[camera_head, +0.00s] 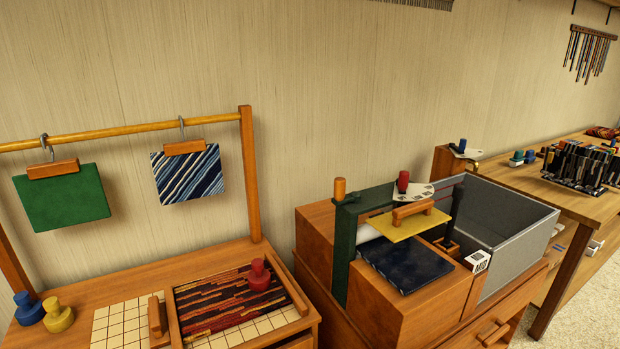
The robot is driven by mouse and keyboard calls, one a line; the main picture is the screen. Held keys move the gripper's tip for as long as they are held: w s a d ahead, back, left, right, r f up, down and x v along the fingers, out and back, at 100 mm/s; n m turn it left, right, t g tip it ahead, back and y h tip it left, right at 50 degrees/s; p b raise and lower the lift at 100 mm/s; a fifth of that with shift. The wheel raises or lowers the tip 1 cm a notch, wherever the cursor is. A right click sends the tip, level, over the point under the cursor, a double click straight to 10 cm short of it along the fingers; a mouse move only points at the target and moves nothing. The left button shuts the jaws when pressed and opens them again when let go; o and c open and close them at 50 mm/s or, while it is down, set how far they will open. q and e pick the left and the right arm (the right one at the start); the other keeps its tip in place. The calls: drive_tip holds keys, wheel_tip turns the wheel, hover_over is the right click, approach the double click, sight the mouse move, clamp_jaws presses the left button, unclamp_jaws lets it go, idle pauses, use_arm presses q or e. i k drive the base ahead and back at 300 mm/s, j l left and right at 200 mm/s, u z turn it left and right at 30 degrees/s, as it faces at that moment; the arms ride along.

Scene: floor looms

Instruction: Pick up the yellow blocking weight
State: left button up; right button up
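The yellow blocking weight (58,316) is a squat knobbed piece standing upright on the wooden bench top (140,280) at the lower left. A similar blue weight (27,309) stands just behind it to the left. A similar red weight (259,275) stands on a red and dark striped woven piece (215,300) to the right. Neither of my grippers is in view.
A gridded board (118,325) with a wooden handle lies right of the yellow weight. A wooden rack (247,170) above holds a green cloth (62,200) and a striped cloth (188,175). A grey bin (505,225) and wooden press stand on the right.

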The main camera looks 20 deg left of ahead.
sight(59, 318)
drive_tip(key=u, duration=2.25)
drive_tip(key=i+j, duration=0.1)
drive_tip(key=j, duration=0.3)
drive_tip(key=i+j, duration=0.15)
drive_tip(key=j, duration=0.25)
drive_tip(key=i+j+z, duration=0.2)
drive_tip(key=j, duration=0.25)
drive_tip(key=j+z, duration=0.2)
drive_tip(key=j, duration=0.2)
drive_tip(key=k, duration=0.05)
